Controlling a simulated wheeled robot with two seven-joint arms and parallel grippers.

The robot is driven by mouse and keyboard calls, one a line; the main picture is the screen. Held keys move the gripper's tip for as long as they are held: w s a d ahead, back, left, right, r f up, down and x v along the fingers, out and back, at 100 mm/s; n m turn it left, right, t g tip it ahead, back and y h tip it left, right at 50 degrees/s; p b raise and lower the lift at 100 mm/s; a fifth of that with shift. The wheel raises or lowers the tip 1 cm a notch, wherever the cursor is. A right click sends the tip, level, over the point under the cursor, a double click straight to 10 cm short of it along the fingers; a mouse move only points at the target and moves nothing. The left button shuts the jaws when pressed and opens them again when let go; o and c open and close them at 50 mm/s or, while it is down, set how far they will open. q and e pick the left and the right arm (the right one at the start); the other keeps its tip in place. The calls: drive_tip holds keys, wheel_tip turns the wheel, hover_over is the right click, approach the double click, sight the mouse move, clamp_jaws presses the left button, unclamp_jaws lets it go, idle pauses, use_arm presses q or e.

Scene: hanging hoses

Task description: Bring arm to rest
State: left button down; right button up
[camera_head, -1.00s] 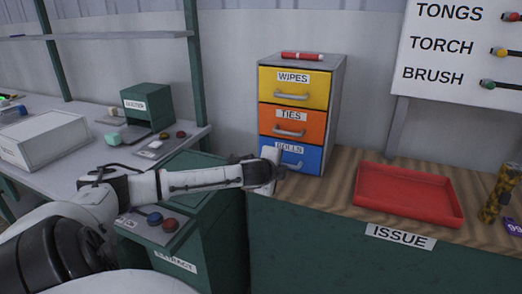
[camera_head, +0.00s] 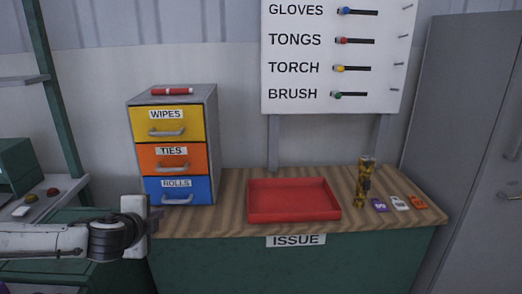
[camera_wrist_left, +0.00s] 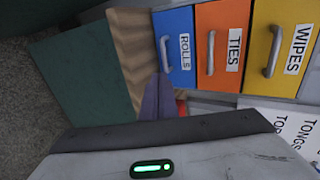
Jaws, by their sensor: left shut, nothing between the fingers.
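My left arm comes in from the left edge of the head view, held about level. Its gripper (camera_head: 155,215) is shut and empty, just in front of and below the left side of the blue ROLLS drawer (camera_head: 178,191). In the left wrist view the closed fingers (camera_wrist_left: 157,98) show as one dark wedge, with the ROLLS drawer (camera_wrist_left: 174,46) beyond them. A gap from the drawer handle is visible there. My right arm and gripper are not in view.
The drawer cabinet (camera_head: 212,140) stands on the ISSUE counter (camera_head: 235,185). A red tray (camera_head: 293,214), a patterned torch-like cylinder (camera_head: 361,190) and small coloured tags (camera_head: 399,203) are right of it. A tool board (camera_head: 300,85) hangs behind. A grey locker (camera_head: 460,140) stands at right.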

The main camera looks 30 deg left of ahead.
use_arm(q)
drive_tip(key=s+d+f+n+g+h, duration=0.15)
drive_tip(key=s+d+f, duration=0.35)
drive_tip(key=f, duration=0.5)
drive_tip(key=s+d+f+n+g+h, duration=0.1)
drive_tip(key=s+d+f+n+h, duration=0.15)
drive_tip(key=d+f, duration=0.55)
drive_tip(key=s+d+f+n+h, duration=0.2)
drive_tip(key=s+d+f, duration=0.4)
drive_tip(key=d, duration=0.5)
drive_tip(key=s+d+f+n+h, duration=0.2)
drive_tip(key=s+d+f+n, duration=0.2)
drive_tip(key=d, duration=0.7)
wheel_tip(320, 180, down, 2)
drive_tip(key=shift+s+f, duration=0.1)
drive_tip(key=shift+s, duration=1.1)
drive_tip(key=shift+a, duration=0.1)
